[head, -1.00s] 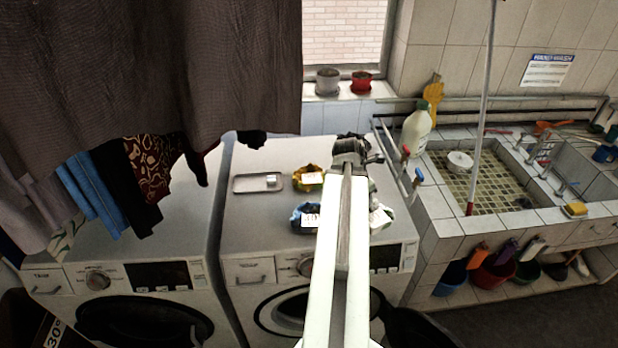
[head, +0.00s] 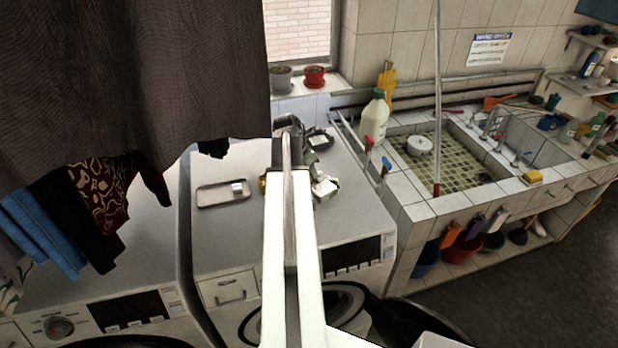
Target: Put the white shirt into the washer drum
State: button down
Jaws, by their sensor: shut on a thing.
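A small crumpled white cloth, which looks like the white shirt (head: 325,187), shows just right of my arm over the right washer (head: 345,215). My gripper (head: 308,178) is above that washer's top and is shut on the white shirt. My own arm hides much of the jaws and of the cloth, so the exact grip and the height above the top cannot be seen. The right washer's round drum opening (head: 346,304) shows partly at its front, behind my arm. Its dark round door (head: 395,318) stands open to the right.
A metal tray (head: 208,196) lies on the right washer's top, and a bit of yellow cloth (head: 262,183) shows beside my arm. A dark hanging cloth (head: 130,70) fills the upper left. A tiled sink (head: 450,180) stands at the right, with open floor before it.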

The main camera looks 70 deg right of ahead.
aim_at(312, 179)
notch_tip(312, 179, down, 3)
jog(key=shift+f+b, duration=0.1)
jog(key=shift+b, duration=0.6)
jog(key=shift+s+d+f, duration=0.1)
jog(key=shift+s, duration=0.05)
jog(key=shift+s+r, duration=0.1)
jog(key=shift+r, duration=0.15)
jog(key=shift+w, duration=0.2)
jog(key=c, duration=1.5)
grip_release()
jog(key=shift+s+f, duration=0.1)
